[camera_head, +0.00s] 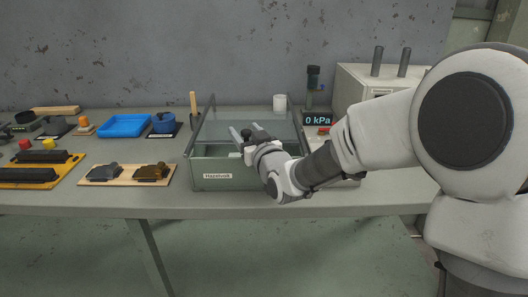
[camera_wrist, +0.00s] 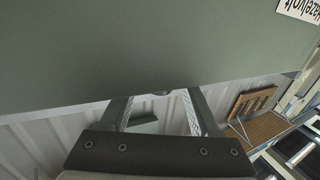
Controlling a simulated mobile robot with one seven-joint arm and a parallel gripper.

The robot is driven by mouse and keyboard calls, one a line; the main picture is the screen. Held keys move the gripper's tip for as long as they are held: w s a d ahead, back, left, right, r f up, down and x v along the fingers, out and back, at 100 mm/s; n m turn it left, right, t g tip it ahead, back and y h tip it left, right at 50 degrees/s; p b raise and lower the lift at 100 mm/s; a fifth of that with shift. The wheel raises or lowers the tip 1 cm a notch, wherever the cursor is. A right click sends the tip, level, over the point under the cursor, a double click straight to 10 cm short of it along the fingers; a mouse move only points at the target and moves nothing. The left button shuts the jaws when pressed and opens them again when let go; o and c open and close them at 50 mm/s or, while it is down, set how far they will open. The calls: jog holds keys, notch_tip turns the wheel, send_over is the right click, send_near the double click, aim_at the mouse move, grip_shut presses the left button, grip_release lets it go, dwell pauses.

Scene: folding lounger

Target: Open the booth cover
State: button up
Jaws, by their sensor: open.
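The booth (camera_head: 237,184) is a grey-green box with a labelled front and clear glass-like upper panes, standing on the bench. Its clear cover (camera_head: 213,130) is hard to tell from the other panes; I cannot tell how far it is open. My gripper (camera_head: 235,144) is open, its fingers pointing left over the front part of the booth. In the wrist view a grey-green panel (camera_wrist: 130,45) with a label fills the top.
A gauge reading 0 kPa (camera_head: 318,119) and a pale box (camera_head: 354,79) stand right. My arm covers the bench's right side.

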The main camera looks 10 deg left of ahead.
jog(key=p+v, duration=0.1)
jog(key=v, duration=1.3)
jog(key=shift+s+d+p, duration=0.25)
jog(key=shift+s+p, duration=0.05)
jog(key=shift+r, duration=0.1)
